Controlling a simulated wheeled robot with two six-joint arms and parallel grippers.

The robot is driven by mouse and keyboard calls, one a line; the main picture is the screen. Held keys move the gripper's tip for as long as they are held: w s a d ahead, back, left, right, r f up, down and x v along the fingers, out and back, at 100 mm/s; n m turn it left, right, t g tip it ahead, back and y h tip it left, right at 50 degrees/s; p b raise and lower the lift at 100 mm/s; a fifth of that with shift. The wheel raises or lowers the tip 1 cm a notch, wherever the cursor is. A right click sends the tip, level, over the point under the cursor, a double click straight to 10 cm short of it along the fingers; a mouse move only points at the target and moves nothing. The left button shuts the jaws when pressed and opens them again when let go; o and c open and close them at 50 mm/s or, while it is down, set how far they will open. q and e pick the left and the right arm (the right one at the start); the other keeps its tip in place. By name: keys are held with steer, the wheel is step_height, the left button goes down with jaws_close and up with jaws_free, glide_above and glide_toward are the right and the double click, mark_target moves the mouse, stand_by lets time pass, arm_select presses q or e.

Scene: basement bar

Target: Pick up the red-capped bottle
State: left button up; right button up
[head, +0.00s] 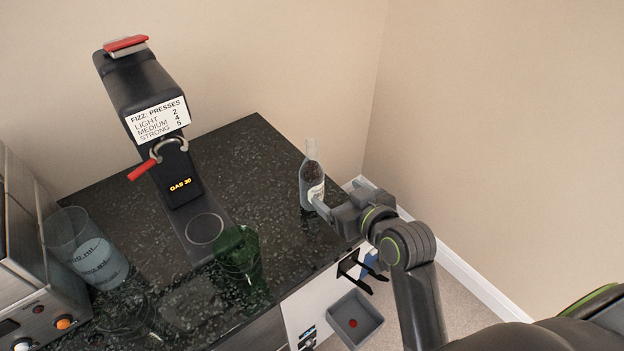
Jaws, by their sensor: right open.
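A bottle (311,182) with a clear neck, dark lower body and white label stands upright near the right edge of the dark speckled counter (270,155). I see no red cap on its neck. My right gripper (332,200) is open at the bottle's lower right, one finger close to the label. I cannot tell whether that finger touches it. A small red piece (352,323) lies in a grey bin (371,331) below the counter; I cannot tell if it is a cap. My left gripper is out of view.
A black fizz machine (140,85) with a red lever (142,170) stands at the back left. A green glass (238,255) and a clear measuring cup (95,262) stand nearer. A metal appliance (40,290) is at far left. Open counter lies left of the bottle.

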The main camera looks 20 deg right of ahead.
mark_target(318, 180)
steer(key=p+x, duration=0.1)
steer(key=x, duration=0.9)
steer(key=shift+w+f+p, duration=0.2)
steer(key=shift+f+p, duration=0.05)
steer(key=shift+p, duration=0.15)
steer(key=shift+w+a+f+p, duration=0.1)
steer(key=shift+w+f+p, duration=0.2)
steer(key=shift+w, duration=0.1)
steer(key=shift+f+p+x, duration=0.2)
steer(key=shift+p+x, duration=0.05)
steer(key=shift+x, duration=0.75)
steer(key=shift+f+p+x, duration=0.15)
steer(key=shift+p+x, duration=0.1)
steer(key=shift+x, duration=0.75)
steer(key=shift+s, duration=0.15)
steer(key=c, duration=1.3)
steer(key=shift+r, duration=0.1)
steer(key=shift+c, duration=0.7)
